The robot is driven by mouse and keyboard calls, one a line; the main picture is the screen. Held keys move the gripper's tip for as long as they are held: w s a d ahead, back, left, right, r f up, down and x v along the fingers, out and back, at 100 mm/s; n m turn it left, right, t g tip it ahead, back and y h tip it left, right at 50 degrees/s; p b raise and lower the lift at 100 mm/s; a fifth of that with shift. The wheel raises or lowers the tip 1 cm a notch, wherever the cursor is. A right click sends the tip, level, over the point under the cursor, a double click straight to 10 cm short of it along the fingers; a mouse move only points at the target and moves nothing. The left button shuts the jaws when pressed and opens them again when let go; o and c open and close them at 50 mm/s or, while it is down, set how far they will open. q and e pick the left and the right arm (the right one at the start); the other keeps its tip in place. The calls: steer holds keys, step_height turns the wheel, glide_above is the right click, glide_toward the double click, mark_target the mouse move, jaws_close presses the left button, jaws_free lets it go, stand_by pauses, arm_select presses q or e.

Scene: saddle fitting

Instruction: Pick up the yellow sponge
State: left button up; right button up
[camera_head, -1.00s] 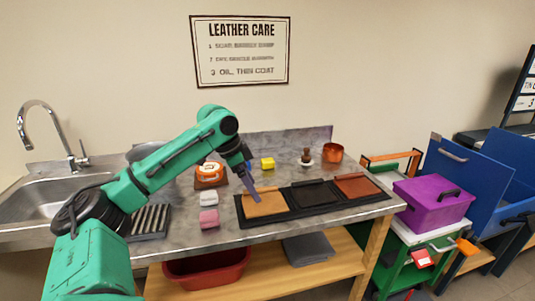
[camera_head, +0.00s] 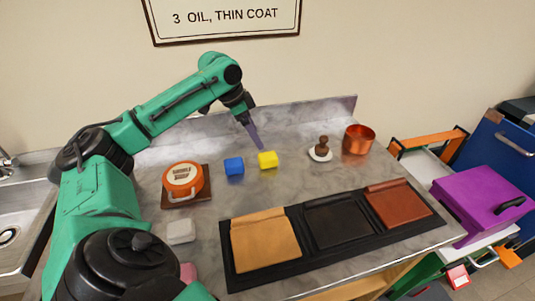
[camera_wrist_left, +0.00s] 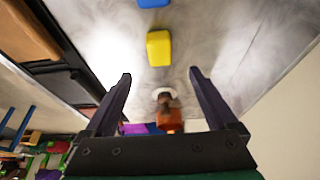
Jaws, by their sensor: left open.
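The yellow sponge (camera_head: 267,160) is a small block on the grey metal counter, just right of a blue block (camera_head: 234,166). In the left wrist view the yellow sponge (camera_wrist_left: 159,48) lies ahead of the fingers, roughly centred between them and apart from them. My left gripper (camera_head: 258,143) points down just behind and above the sponge in the head view. In the left wrist view my left gripper (camera_wrist_left: 158,76) has its two dark fingers spread wide with nothing held between them. My right gripper is not in view.
A round orange-lidded tin (camera_head: 183,178) stands left of the blocks. A brush on a white dish (camera_head: 321,149) and a copper pot (camera_head: 358,139) stand to the right. A black tray (camera_head: 228,262) with leather panels lies in front. A white block (camera_head: 181,231) is at the front left.

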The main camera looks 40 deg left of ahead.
mark_target(269, 155)
arm_select(q)
steer(key=x, duration=0.4)
steer(key=shift+s+d, duration=0.2)
steer(key=shift+d, duration=0.05)
steer(key=p+x, duration=0.1)
steer(key=x, duration=0.4)
steer(key=shift+w+a+f+p, duration=0.15)
steer(key=shift+w+f+p, duration=0.1)
steer(key=shift+f+p, duration=0.1)
steer(key=shift+w+f, duration=0.1)
steer(key=shift+f, duration=0.4)
steer(key=c, duration=1.4)
steer(key=shift+r, duration=0.55)
step_height(269, 155, up, 19)
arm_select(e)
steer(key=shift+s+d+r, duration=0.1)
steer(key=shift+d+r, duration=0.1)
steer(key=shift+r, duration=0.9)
